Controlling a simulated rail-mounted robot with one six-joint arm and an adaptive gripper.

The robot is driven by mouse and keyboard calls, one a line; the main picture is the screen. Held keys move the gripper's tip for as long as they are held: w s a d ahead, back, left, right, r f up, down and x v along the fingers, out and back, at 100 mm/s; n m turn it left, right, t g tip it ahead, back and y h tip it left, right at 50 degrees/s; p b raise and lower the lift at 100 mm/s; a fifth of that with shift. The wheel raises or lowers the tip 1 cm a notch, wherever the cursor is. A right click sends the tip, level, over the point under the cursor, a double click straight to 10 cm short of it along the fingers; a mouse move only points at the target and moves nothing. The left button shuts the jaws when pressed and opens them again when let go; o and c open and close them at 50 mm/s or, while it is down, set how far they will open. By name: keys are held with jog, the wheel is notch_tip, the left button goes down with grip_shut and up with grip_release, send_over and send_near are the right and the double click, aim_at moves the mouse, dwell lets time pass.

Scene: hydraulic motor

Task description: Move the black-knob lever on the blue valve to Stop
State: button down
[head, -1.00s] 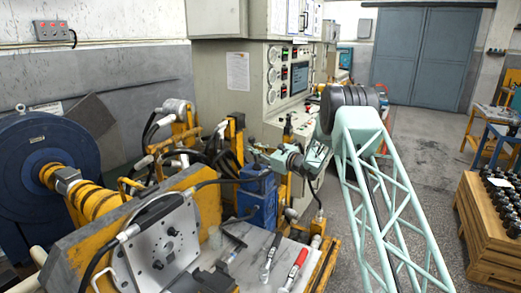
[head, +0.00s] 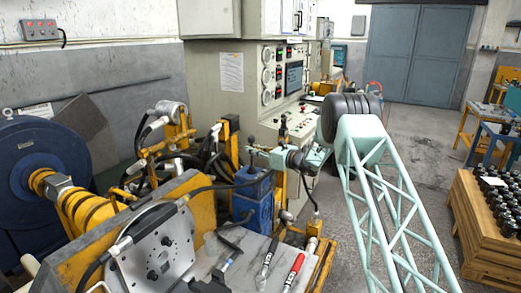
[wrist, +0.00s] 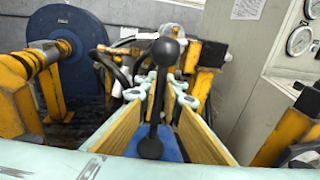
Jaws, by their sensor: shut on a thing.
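The blue valve (head: 253,208) stands in the middle of the head view, beside the grey metal table. Its lever is a dark rod with a round black knob (wrist: 165,51); the knob points up in the wrist view, and a second black ball (wrist: 150,148) is at the rod's lower end. My gripper (wrist: 160,88) is shut on the lever, its two tan-padded fingers on either side of the rod below the knob. In the head view my gripper (head: 266,154) is just above the valve. Part of the valve's blue top (wrist: 172,150) shows between the fingers.
A grey control cabinet (head: 232,110) with gauges stands behind. Yellow frames and black hoses crowd the left, near a large blue round housing (head: 50,150). A red-handled tool (head: 294,268) lies on the table. A wooden crate (head: 490,235) stands at right; floor between is clear.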

jog(key=c, duration=2.8)
grip_release()
jog(key=shift+s+d, duration=0.15)
jog(key=shift+d, duration=0.05)
jog(key=shift+v, duration=5.8)
jog(key=shift+r, duration=0.1)
